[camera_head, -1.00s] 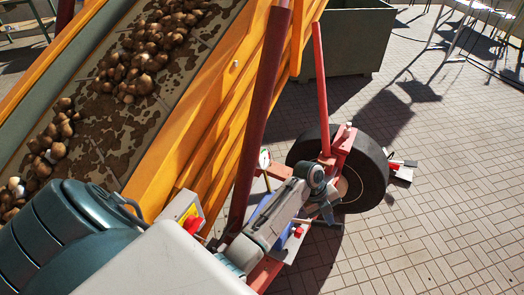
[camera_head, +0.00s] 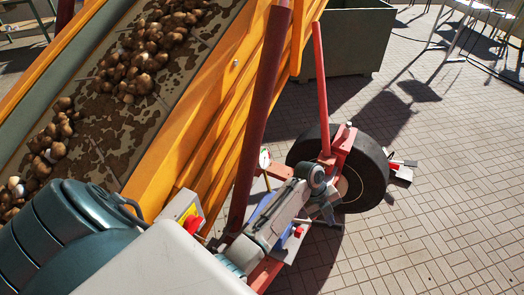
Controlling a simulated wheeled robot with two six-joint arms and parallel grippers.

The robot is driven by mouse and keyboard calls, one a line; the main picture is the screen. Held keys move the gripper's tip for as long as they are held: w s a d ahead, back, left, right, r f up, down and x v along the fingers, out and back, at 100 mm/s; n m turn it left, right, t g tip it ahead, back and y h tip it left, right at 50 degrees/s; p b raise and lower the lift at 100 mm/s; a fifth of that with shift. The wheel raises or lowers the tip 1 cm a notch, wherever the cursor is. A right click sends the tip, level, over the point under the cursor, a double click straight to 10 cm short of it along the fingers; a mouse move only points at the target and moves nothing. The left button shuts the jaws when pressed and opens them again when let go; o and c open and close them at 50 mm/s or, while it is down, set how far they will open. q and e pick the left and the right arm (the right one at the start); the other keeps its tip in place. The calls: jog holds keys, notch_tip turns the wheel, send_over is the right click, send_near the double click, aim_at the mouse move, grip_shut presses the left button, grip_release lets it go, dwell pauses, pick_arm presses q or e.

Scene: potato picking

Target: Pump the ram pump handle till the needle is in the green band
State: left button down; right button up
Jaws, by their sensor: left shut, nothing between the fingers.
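A long red handle (camera_head: 321,90) stands nearly upright on a red bracket (camera_head: 343,143) in front of the black wheel. A small round gauge (camera_head: 264,158) with a pale face sits left of the bracket. My left arm comes in from the lower left. My left gripper (camera_head: 326,208) is shut and empty, low in front of the wheel and below the handle's bracket. Part of it is hidden by my wrist, and I cannot tell whether it touches anything.
The orange conveyor (camera_head: 195,130) carrying potatoes (camera_head: 150,60) rises on the left. A dark red post (camera_head: 262,110) stands close to the gauge. The black wheel (camera_head: 368,175) is behind my gripper. A green bin (camera_head: 345,42) is at the back. Paved floor on the right is open.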

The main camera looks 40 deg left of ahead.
aim_at(332, 228)
pick_arm(q)
jog(key=shift+d+f, duration=0.25)
jog(key=shift+f, duration=0.3)
jog(key=shift+w+d+f+b, duration=0.15)
jog(key=shift+d+f+b, duration=0.1)
jog(key=shift+f+b, duration=0.3)
jog(key=shift+d+f+b, duration=0.25)
jog(key=shift+f+b, duration=0.2)
jog(key=shift+f, duration=0.25)
jog(key=shift+w+d+f+b, duration=0.1)
jog(key=shift+d+f+b, duration=0.1)
jog(key=shift+f+b, duration=0.3)
jog(key=shift+f, duration=0.2)
